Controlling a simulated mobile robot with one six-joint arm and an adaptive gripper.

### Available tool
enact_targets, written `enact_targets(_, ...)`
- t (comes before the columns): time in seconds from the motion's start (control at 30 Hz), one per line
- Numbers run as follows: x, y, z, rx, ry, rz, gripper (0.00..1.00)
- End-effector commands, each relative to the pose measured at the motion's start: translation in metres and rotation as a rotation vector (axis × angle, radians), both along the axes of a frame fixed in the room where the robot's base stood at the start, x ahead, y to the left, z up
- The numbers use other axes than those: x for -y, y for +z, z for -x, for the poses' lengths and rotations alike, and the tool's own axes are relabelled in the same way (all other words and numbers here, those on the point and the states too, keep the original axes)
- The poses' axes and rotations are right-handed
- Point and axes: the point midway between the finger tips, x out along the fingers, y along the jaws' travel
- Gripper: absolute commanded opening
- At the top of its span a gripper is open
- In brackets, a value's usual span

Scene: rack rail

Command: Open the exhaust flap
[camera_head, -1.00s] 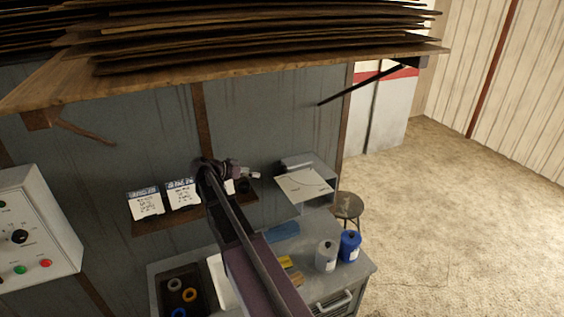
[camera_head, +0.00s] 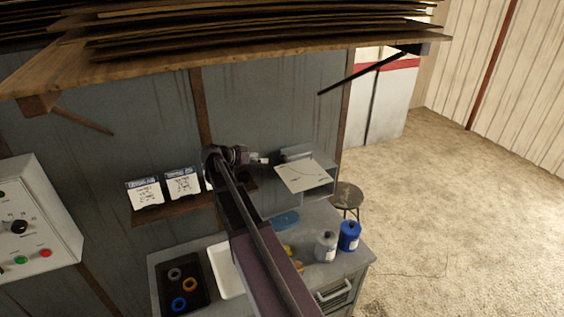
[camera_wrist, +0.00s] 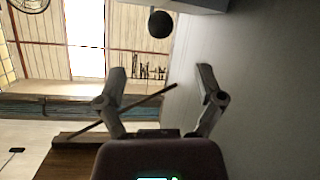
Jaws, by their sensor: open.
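A grey box with a pale sloping panel (camera_head: 303,175) is on the wall to the right of my gripper (camera_head: 264,159) in the head view. I cannot tell for sure which part is the exhaust flap.
The grey wall (camera_wrist: 265,90) runs close along the right finger in the wrist view. A small shelf (camera_head: 160,216) with cards is left of my arm. Below, a bench holds a white bottle (camera_head: 326,247) and a blue bottle (camera_head: 349,237). A wooden shelf (camera_head: 150,82) with stacked sheets is above.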

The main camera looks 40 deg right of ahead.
Motion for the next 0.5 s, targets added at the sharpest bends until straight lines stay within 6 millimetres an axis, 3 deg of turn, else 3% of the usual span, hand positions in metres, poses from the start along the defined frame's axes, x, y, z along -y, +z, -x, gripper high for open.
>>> enact_targets(0.5,0.072,-0.032,0.008,-0.001,-0.001,-0.001,0.87)
